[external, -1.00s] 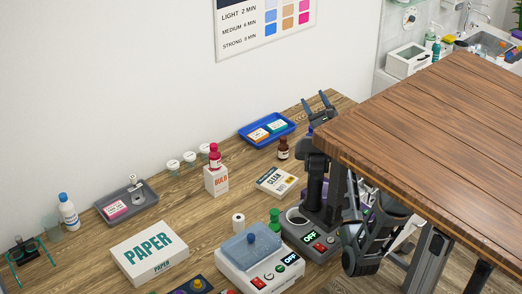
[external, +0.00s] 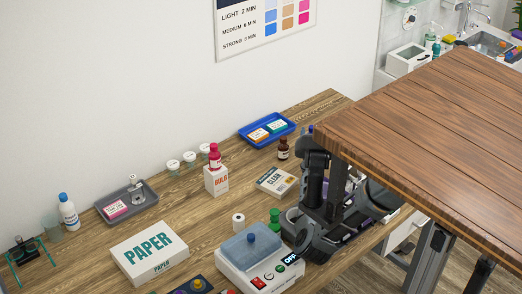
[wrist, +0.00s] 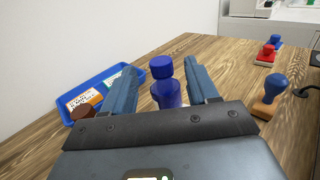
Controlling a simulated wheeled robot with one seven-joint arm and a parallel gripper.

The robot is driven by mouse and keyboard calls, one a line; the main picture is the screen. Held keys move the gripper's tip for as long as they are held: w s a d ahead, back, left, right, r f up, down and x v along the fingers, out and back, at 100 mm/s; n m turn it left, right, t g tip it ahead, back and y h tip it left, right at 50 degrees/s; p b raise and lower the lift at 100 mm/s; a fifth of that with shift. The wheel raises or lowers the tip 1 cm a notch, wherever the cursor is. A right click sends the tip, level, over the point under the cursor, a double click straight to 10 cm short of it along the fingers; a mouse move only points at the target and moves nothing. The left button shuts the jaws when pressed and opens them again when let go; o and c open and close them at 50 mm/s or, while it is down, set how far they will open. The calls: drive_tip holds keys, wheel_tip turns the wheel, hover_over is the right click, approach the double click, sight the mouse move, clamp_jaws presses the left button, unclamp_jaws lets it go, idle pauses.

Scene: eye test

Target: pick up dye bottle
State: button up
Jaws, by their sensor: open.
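A dark blue bottle (wrist: 168,92) with a rounded blue cap stands upright on the wooden bench in the wrist view. My gripper (wrist: 161,66) is open, with one blue finger on each side of the bottle. Its lower part is hidden behind my gripper's body. I cannot tell whether either finger touches it. In the external view my gripper is mostly hidden behind my arm and the raised wooden top. No label naming dye is readable.
The blue tray (external: 252,138) with cards lies left of my gripper. A wood stamp with a blue handle (wrist: 270,92) and a red stamp (wrist: 265,55) stand to the right. The raised wooden top (external: 430,120) overhangs near my arm. Bench behind the bottle looks clear.

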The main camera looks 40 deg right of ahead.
sight(310, 132)
drive_tip(key=shift+b+x, duration=0.5)
drive_tip(key=shift+x, duration=1.6)
drive_tip(key=shift+w+d, duration=0.3)
drive_tip(key=shift+d, duration=0.15)
drive_tip(key=shift+c, duration=0.4)
clamp_jaws()
